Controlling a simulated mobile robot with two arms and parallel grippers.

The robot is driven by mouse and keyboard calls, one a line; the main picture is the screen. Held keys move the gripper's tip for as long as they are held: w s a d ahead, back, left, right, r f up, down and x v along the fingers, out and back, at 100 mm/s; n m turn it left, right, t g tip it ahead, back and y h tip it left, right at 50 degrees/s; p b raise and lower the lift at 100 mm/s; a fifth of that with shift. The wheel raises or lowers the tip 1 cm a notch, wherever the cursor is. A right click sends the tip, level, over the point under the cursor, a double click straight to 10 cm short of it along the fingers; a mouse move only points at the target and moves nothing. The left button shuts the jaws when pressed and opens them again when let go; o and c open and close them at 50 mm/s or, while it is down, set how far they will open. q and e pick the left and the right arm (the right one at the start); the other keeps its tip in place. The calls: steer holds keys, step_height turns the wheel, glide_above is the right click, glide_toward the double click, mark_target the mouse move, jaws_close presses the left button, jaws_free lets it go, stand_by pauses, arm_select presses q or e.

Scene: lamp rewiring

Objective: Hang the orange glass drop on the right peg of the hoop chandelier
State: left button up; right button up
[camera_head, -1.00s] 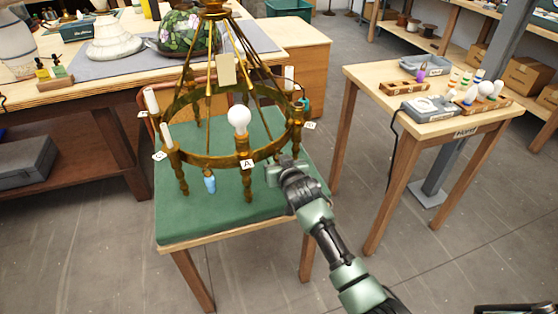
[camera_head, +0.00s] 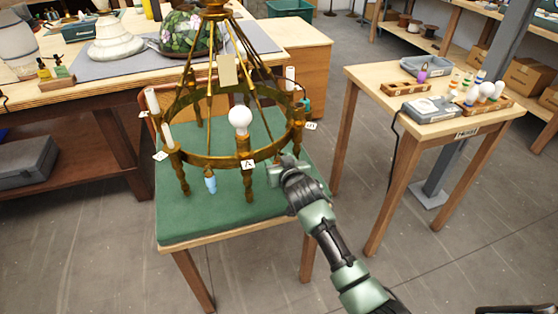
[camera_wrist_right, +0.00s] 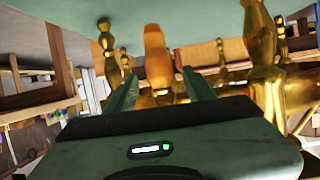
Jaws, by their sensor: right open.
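The hoop chandelier (camera_head: 215,160) hangs over the green-topped table. A light blue drop (camera_head: 211,184) hangs below its front left. My right gripper (camera_head: 281,166) is at the hoop's lower front right, and its jaws are hard to make out there. In the right wrist view the orange glass drop (camera_wrist_right: 157,62) stands between the two open fingers of my right gripper (camera_wrist_right: 160,92), with gold chandelier posts (camera_wrist_right: 262,50) around it. I cannot tell from this view whether its top is on the peg. The drop is not discernible in the head view. My left gripper is not in view.
The green pad (camera_head: 225,222) under the chandelier is mostly bare. A side table (camera_head: 375,75) at the right holds trays, bulbs and small parts. A workbench (camera_head: 100,72) with lamp shades stands behind at the left. Open floor lies between the tables.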

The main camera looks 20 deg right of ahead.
steer(key=v, duration=0.8)
steer(key=s+d+f+n+g, duration=0.1)
steer(key=s+f+g, duration=0.25)
steer(key=s, duration=0.85)
steer(key=s+f+n+g, duration=0.1)
steer(key=s+f+g, duration=0.25)
steer(key=s, duration=0.85)
steer(key=s+d+f+n+g, duration=0.1)
steer(key=s+f+g, duration=0.25)
steer(key=s, duration=0.85)
step_height(320, 180, down, 25)
steer(key=s+g, duration=0.1)
steer(key=s+d+f+g+p, duration=0.1)
steer(key=s+d+f, duration=0.1)
steer(key=s+f, duration=1.4)
steer(key=shift+s+d+f, duration=0.25)
steer(key=shift+s+f, duration=0.15)
steer(key=shift+s, duration=0.4)
